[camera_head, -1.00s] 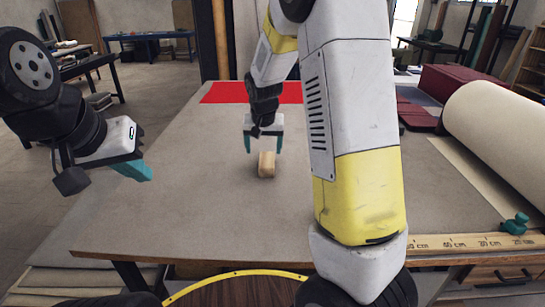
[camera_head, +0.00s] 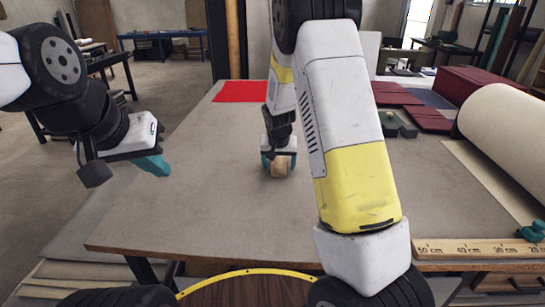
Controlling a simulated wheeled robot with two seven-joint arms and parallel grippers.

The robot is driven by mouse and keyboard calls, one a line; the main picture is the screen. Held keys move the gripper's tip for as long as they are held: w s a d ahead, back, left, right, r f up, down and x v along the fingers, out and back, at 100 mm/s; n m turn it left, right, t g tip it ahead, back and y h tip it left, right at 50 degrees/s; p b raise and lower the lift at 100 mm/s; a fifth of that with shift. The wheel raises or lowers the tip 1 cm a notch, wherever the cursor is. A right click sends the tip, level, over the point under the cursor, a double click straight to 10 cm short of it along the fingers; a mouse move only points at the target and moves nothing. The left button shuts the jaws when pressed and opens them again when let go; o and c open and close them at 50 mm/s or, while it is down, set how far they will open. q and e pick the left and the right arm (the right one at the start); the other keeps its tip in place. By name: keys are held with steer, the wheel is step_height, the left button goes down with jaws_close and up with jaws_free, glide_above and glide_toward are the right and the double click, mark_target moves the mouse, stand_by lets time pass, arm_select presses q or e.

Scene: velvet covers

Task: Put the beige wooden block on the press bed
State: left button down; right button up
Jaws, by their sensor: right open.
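The beige wooden block (camera_head: 279,168) sits on the grey table in the head view. My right gripper (camera_head: 279,164) is down at the block, with teal fingers on its left and right sides. The fingers are open around it; whether either touches it is too small to tell. My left gripper (camera_head: 154,166) hangs at the left, apart from the block, with its teal fingers overlapping in the view, so its opening cannot be told. I cannot make out for certain which thing is the press bed; my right arm hides part of the table.
A red sheet (camera_head: 240,91) lies at the table's (camera_head: 200,215) far left. Dark red blocks (camera_head: 429,118) and a small grey-green item (camera_head: 400,126) lie at the back right. A cream roll (camera_head: 503,124) and a wooden ruler (camera_head: 480,248) are at the right. The table's left middle is clear.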

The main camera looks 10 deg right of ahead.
jaws_close()
